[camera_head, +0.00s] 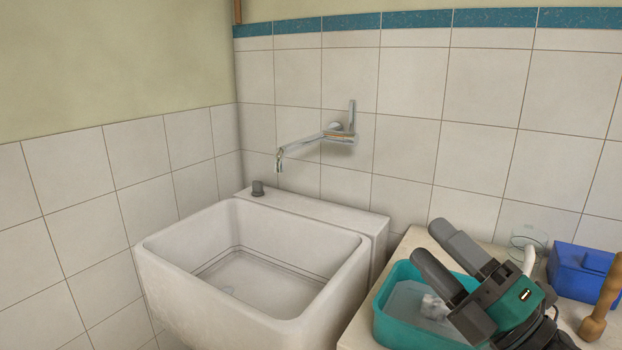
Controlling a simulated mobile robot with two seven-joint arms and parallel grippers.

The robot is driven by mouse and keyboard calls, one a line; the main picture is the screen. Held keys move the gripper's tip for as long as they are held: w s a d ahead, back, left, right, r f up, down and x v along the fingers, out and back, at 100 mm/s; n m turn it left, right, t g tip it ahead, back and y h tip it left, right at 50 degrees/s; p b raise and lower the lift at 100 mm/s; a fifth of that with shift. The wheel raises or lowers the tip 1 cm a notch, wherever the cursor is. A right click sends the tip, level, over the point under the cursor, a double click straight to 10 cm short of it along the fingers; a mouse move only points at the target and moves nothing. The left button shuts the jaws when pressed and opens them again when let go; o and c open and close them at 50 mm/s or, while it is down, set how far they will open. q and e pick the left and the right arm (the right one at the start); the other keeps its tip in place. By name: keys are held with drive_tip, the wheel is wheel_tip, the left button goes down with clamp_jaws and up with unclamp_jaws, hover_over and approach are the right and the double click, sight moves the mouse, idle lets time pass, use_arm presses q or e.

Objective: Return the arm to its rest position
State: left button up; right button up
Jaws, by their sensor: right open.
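My right gripper (440,258) is in the lower right of the head view, above the teal basin (381,320). Its two dark fingers are apart and point up and to the left, with nothing between them. My right arm comes in from the bottom right corner. A crumpled white thing (433,306) lies in the basin, partly hidden by the gripper. My left gripper is not in view.
A clear glass (528,241), a blue box (584,273) and a wooden-handled thing (606,295) stand right of the gripper.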

drive_tip(key=s+d+f+m+g+h, duration=0.15)
drive_tip(key=d+f+m+h, duration=0.25)
drive_tip(key=f+m+h, duration=0.5)
drive_tip(key=s+d+f+m+g+h, duration=0.1)
drive_tip(key=d+f+m+g+h, duration=0.1)
drive_tip(key=d+f+m+h, duration=0.75)
drive_tip(key=s+a+f+m+g+y, duration=0.35)
drive_tip(key=s+f+g, duration=0.2)
drive_tip(key=s, duration=0.25)
drive_tip(key=s+a+f+m+g+y, duration=0.25)
drive_tip(key=s+a+f+g, duration=0.3)
drive_tip(key=s, duration=0.35)
drive_tip(key=w+a+f+t, duration=0.2)
drive_tip(key=w+f+t, duration=0.5)
drive_tip(key=f, duration=0.3)
drive_tip(key=shift+a+y, duration=0.3)
drive_tip(key=shift+y, duration=0.15)
